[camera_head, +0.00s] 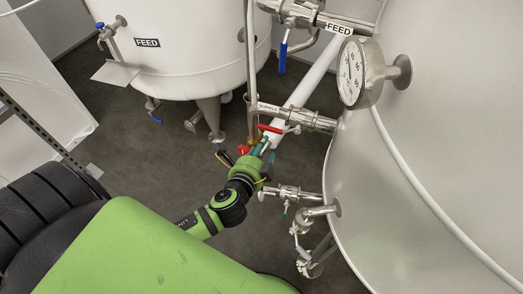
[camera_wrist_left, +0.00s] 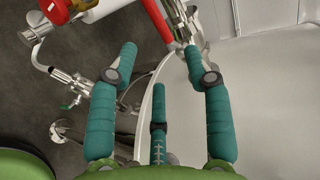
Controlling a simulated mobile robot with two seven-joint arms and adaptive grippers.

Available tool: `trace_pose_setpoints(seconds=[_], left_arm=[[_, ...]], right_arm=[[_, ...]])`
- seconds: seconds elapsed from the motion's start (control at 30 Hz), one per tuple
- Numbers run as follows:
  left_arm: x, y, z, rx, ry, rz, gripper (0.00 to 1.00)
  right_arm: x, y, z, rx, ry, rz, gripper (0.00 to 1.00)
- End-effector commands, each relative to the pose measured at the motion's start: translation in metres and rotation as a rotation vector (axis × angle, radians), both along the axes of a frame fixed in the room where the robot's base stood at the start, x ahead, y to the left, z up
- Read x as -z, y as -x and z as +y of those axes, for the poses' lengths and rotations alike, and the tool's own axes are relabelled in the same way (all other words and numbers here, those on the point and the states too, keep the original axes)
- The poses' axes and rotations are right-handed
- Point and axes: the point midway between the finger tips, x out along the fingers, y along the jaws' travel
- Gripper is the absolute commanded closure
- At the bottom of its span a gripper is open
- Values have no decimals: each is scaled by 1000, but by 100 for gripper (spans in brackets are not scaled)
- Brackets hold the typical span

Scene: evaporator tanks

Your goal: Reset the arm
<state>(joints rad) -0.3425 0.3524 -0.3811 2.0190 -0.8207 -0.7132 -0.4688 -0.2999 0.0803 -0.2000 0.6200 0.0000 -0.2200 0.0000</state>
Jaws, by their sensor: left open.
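My left arm reaches in green and black in the head view. Its left gripper (camera_head: 262,148) is near the supply pipe, just below a red valve handle (camera_head: 270,129). In the left wrist view the gripper (camera_wrist_left: 160,60) shows three teal fingers spread apart, with nothing held between them. The red handle (camera_wrist_left: 157,20) runs down between the two upper fingertips and ends close to the right one. Whether they touch, I cannot tell. My right gripper is not in view.
The supply pipe (camera_head: 312,121) joins the large tank (camera_head: 450,140) at right, which carries a round gauge (camera_head: 351,72). A FEED tank (camera_head: 185,50) stands at back left. A lower valve (camera_head: 292,192) sticks out below the gripper. Dark floor (camera_head: 270,235) is open beneath.

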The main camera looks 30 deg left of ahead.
Motion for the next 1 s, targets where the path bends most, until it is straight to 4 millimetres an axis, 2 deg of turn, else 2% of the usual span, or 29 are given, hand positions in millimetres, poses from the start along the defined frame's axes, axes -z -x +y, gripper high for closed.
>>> trace_pose_setpoints(seconds=[0.57,0.67,0.77,0.87,1.0], left_arm=[[-1,2,0,0,0,1,50],[10,4,1,-5,12,20,50],[45,9,4,-24,58,90,50],[106,26,10,-72,151,210,50],[202,73,19,-195,332,403,50]], right_arm=[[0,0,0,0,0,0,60],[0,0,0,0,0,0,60],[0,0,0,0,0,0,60],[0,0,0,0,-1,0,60],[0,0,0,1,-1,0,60]])
